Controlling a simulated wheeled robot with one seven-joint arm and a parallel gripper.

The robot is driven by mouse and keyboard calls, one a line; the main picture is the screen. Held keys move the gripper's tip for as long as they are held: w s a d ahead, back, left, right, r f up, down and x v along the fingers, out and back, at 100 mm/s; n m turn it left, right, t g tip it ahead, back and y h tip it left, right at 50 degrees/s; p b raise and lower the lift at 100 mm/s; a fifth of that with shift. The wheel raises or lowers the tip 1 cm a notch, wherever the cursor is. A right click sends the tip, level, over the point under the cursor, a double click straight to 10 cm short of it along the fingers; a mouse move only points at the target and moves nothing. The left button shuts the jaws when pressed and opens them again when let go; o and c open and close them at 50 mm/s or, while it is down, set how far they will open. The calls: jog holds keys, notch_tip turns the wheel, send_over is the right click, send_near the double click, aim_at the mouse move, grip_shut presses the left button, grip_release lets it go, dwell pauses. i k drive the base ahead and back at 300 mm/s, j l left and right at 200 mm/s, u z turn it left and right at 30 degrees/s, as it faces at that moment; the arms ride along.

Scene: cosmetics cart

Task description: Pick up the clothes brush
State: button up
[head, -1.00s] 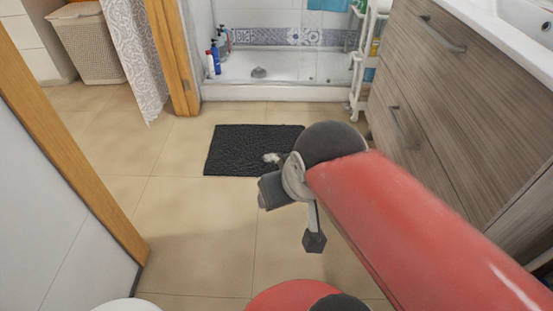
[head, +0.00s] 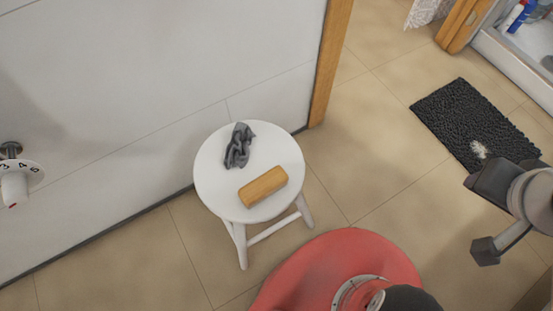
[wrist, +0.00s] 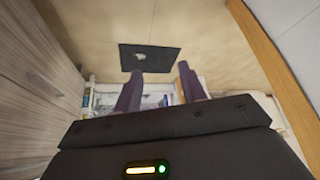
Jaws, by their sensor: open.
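The clothes brush (head: 264,187) appears as a wooden block lying on a round white stool (head: 212,187), near the front of its seat. Its wooden side is up and no bristles show. My gripper (wrist: 160,88) is open and empty, with its two dark fingers apart in the wrist view. In the head view it is at the right edge, well to the right of the stool and away from the brush. The wrist view does not show the brush or the stool.
A crumpled dark grey cloth (head: 239,146) lies on the stool behind the brush. A white wall (head: 130,90) runs close behind the stool. A black mat (head: 450,118) with a small white thing (head: 479,149) lies at right. Tiled floor between is clear.

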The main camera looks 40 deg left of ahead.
aim_at(251, 195)
jog(key=k+u, duration=0.1)
jog(key=u, duration=0.3)
jog(key=j+u, duration=0.1)
jog(key=u, duration=0.3)
jog(key=k+j+u, duration=0.1)
jog(key=u, duration=0.35)
jog(key=j+u, duration=0.1)
jog(key=u, duration=0.3)
jog(key=k+z, duration=0.15)
jog(key=z, duration=0.2)
jog(key=k+z, duration=0.1)
jog(key=z, duration=0.3)
jog(key=k+z, duration=0.15)
jog(key=z, duration=0.2)
